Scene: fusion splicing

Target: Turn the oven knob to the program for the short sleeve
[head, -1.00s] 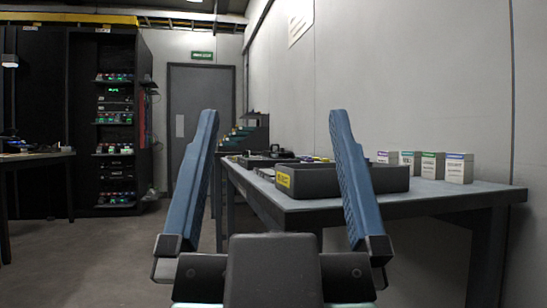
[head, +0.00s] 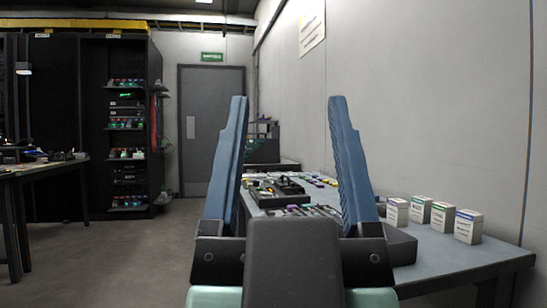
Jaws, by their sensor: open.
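My gripper (head: 288,100) is in the middle of the head view, its two blue fingers pointing up and apart. It is open, with nothing between the fingers but the room behind. A black device (head: 277,190) sits on the grey table beyond, seen between the fingers and well apart from them. No oven, knob or program marking can be made out. My gripper's body and fingers hide part of the table.
The grey table (head: 445,255) runs along the right wall. Several small white boxes (head: 418,210) stand on it. A dark rack (head: 127,140) and a grey door (head: 211,130) are at the back. Another table (head: 45,167) is at the left. The floor between the tables is clear.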

